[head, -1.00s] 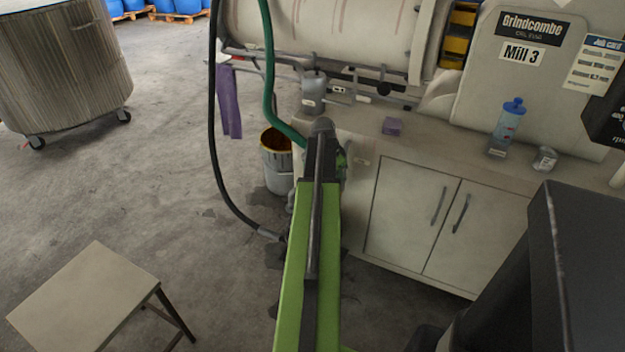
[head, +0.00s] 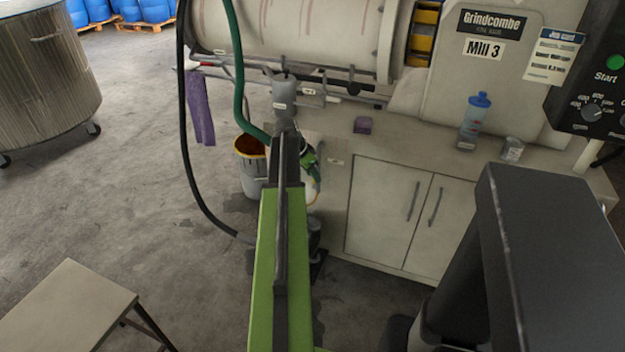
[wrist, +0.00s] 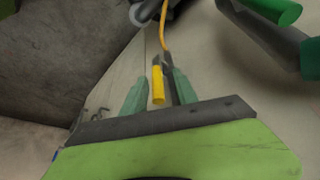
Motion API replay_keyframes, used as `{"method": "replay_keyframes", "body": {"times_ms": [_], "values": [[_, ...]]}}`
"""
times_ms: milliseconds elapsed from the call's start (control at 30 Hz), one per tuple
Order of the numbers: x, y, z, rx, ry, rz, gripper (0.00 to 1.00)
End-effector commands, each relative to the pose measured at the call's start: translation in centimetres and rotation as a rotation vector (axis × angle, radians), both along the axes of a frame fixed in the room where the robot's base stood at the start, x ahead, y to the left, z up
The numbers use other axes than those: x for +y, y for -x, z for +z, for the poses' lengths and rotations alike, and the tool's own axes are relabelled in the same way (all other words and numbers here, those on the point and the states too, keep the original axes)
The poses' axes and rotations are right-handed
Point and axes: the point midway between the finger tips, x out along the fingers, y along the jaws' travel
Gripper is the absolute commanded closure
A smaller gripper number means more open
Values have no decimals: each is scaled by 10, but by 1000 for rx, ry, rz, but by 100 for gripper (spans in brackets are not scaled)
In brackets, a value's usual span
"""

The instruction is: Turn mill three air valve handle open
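In the wrist view a short yellow handle (wrist: 157,84) lies between the two green fingers of my gripper (wrist: 157,76). The fingers are spread on either side of it, and I cannot tell whether either touches it. A thin yellow hose (wrist: 164,32) runs up from near the handle. The valve body is mostly hidden.
A bucket (head: 249,165) stands left of the cabinet (head: 390,215). A green hose (head: 238,85) and a black hose (head: 187,150) hang nearby. A stool (head: 68,308) stands front left; floor between is clear.

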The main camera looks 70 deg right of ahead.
Motion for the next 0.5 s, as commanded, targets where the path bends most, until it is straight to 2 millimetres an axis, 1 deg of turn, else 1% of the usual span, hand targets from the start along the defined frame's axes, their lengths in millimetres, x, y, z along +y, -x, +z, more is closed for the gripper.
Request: {"method": "replay_keyframes", "body": {"times_ms": [333,433,500], "values": [[-2,6,2,1,2,-8,63],[0,5,10,1,2,-8,63],[2,3,19,1,2,-8,63]]}}
